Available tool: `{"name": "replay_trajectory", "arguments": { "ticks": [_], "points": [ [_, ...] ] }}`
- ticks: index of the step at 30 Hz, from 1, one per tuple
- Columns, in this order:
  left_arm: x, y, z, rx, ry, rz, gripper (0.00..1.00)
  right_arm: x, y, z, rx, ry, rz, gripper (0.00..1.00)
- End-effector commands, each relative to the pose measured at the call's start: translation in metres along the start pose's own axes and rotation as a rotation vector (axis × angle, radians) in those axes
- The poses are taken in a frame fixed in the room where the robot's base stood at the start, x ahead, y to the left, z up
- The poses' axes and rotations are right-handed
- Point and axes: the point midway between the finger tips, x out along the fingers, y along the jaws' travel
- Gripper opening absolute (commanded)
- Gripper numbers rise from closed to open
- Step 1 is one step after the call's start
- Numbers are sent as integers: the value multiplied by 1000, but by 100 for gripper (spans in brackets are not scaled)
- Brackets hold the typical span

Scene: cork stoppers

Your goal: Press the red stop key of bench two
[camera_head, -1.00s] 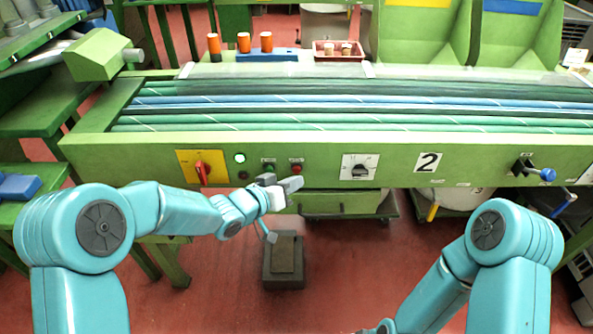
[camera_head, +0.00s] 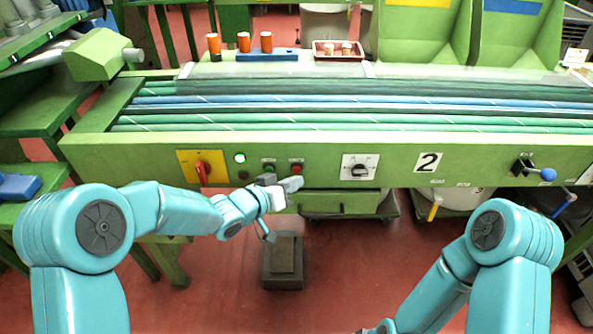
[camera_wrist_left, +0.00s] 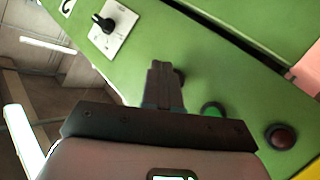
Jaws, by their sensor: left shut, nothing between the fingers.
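The red stop key (camera_head: 296,168) sits on the green front panel of bench two, right of a green key (camera_head: 269,166). My left gripper (camera_head: 292,184) is shut and empty, with its tips just below the red key in the head view. In the left wrist view the shut fingers (camera_wrist_left: 163,78) point at the panel and cover most of a dark round thing behind them, likely the red key. The green key (camera_wrist_left: 213,110) shows beside them. I cannot tell whether the tips touch the key. My right gripper is out of view.
A lit lamp (camera_head: 240,158), a dark red lamp (camera_head: 243,175) and a red switch (camera_head: 202,170) on a yellow plate lie to the left. A black knob (camera_head: 360,170) and the number 2 sign (camera_head: 428,162) lie to the right. A grey pedestal (camera_head: 284,262) stands below.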

Motion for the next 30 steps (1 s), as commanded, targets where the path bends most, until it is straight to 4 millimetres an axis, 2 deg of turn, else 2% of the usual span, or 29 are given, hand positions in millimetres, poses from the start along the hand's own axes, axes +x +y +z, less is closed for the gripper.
{"name": "replay_trajectory", "arguments": {
  "ticks": [30],
  "points": [
    [8, -6, -6, 0, 0, 0, 0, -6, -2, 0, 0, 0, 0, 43]
  ]
}}
